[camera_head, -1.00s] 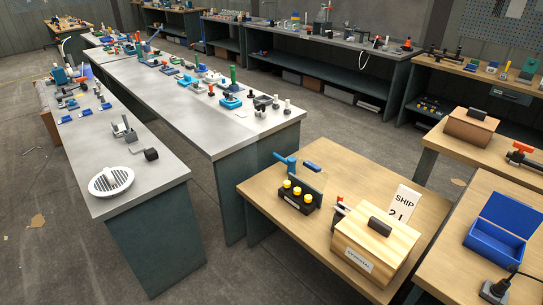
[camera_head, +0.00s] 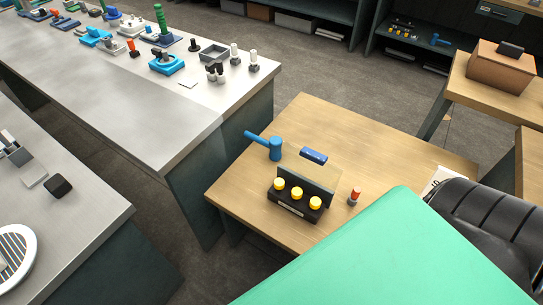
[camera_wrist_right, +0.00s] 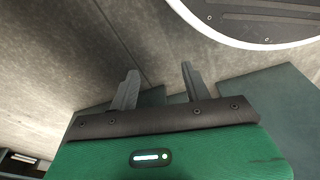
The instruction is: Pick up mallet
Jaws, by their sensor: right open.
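A blue mallet (camera_head: 268,145) lies on the wooden table (camera_head: 230,190), its handle pointing left and its head to the right. It is near the table's left edge, behind a black block with yellow buttons. My right gripper (camera_wrist_right: 159,72) shows only in the right wrist view, with its two fingers spread apart and nothing between them. The mallet does not show in that view. My green arm part covers the lower right of the head view and hides part of the table. My left gripper is not in view.
A grey bench (camera_head: 150,130) stands close on the left. A brown box (camera_head: 502,68) sits on another table.

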